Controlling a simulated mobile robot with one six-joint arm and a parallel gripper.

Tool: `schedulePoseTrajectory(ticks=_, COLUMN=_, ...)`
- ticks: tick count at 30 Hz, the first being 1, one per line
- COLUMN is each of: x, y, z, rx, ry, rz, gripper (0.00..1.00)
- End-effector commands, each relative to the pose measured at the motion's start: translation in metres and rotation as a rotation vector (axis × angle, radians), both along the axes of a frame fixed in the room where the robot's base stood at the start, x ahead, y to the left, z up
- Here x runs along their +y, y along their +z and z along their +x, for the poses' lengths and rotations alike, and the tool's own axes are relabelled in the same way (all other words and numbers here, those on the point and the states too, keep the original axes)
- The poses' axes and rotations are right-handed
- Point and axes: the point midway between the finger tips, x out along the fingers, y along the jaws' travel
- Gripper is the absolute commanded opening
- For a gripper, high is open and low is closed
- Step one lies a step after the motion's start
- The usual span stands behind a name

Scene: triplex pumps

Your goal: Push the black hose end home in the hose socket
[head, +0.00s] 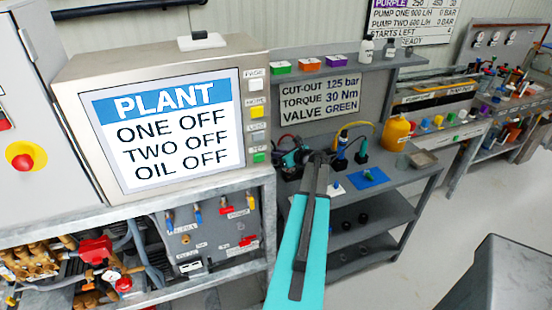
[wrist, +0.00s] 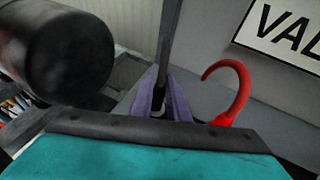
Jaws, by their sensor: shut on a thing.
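My gripper (head: 318,157) reaches over the back bench, below the cut-out and torque sign. In the wrist view its pale purple fingers (wrist: 160,103) are closed around a thin dark piece (wrist: 169,40) that stands up between them. I cannot tell whether this piece is the black hose end. A large black cylinder (wrist: 58,55) fills the upper left of the wrist view, close to the camera; I cannot tell what it is. I cannot make out the hose socket for certain in either view. A red hook-shaped piece (wrist: 238,85) stands just right of the fingers.
The bench holds a blue mat (head: 367,178), a yellow container (head: 396,134) and tools with coloured cables. A shelf (head: 350,68) with small coloured boxes lies above. The plant display (head: 168,130) stands left, over a panel with valves (head: 212,228). Floor is open at right.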

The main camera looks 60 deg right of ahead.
Motion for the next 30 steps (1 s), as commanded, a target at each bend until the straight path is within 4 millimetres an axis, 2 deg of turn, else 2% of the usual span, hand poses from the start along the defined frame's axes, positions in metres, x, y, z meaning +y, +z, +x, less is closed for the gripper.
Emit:
schedulePoseTrajectory(ticks=11, x=0.0, y=0.013, z=0.0, rx=0.0, ry=0.0, rz=-0.001, gripper=0.0)
schedulePoseTrajectory(ticks=30, x=-0.001, y=0.087, z=0.0, rx=-0.001, ry=0.0, rz=-0.003, gripper=0.0)
